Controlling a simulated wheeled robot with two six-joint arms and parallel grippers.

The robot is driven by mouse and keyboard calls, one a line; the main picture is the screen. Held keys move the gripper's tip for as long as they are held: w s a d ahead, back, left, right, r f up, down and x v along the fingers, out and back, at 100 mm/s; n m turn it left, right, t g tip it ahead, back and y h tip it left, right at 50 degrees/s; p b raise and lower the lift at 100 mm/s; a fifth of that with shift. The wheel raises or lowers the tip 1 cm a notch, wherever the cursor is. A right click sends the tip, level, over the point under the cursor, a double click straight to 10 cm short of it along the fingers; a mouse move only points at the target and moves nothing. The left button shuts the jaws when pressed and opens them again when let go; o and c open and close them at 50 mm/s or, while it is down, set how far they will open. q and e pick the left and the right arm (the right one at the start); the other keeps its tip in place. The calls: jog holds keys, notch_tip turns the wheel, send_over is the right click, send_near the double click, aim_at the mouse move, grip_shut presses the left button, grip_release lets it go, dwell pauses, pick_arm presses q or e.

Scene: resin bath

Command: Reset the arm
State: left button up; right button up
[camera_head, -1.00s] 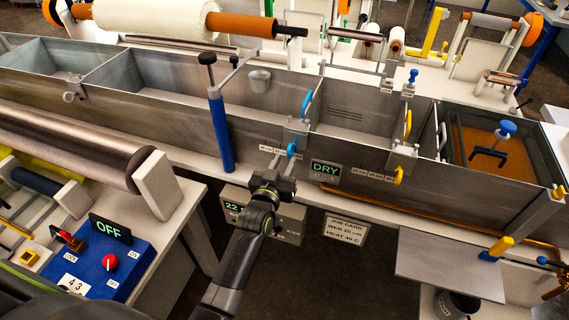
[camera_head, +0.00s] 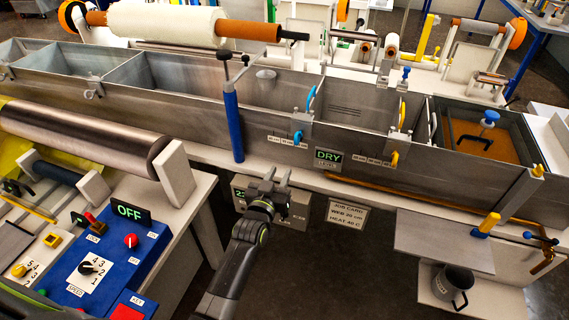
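My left gripper (camera_head: 277,180) is in the lower middle of the head view, at the end of my dark arm coming up from the bottom. Its two fingers point up and away with a gap between them, and nothing shows between them. It is in front of the long metal bath (camera_head: 200,110), below the blue lever (camera_head: 297,137) and left of the DRY display (camera_head: 328,158). It appears apart from the lever. It partly covers a grey box with a display (camera_head: 296,212) under the bath. My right gripper is not in view.
A blue control console (camera_head: 110,255) with an OFF display and a large metal roller (camera_head: 85,135) stand at the left. A blue post (camera_head: 232,125) rises left of the gripper. A grey shelf (camera_head: 440,240) and a mug (camera_head: 452,285) are at the right. Dark floor lies open below.

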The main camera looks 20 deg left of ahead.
pick_arm(q)
jog(key=shift+s, duration=0.15)
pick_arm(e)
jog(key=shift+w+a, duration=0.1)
pick_arm(q)
jog(key=s+a+f+g+b, duration=0.1)
jog(key=s+a+f+g, duration=0.15)
jog(key=s+f, duration=0.55)
jog(key=s+a+f+g, duration=0.1)
jog(key=s+f+g, duration=0.2)
jog(key=f, duration=1)
jog(key=s+a+f+g+b, duration=0.1)
jog(key=s+a+f+g, duration=0.1)
jog(key=s+f, duration=0.6)
jog(key=s+a+f+g, duration=0.2)
jog(key=s+f, duration=0.4)
jog(key=s, duration=0.5)
jog(key=s+a+f+g+y+b, duration=0.1)
jog(key=s+a+f+g, duration=0.1)
jog(key=s+f+g, duration=0.2)
jog(key=s+a+f+g, duration=0.2)
jog(key=s+f, duration=0.8)
jog(key=s, duration=0.9)
jog(key=shift+s+a+f+g+y, duration=0.2)
jog(key=shift+g+y, duration=0.1)
jog(key=shift+g, duration=0.35)
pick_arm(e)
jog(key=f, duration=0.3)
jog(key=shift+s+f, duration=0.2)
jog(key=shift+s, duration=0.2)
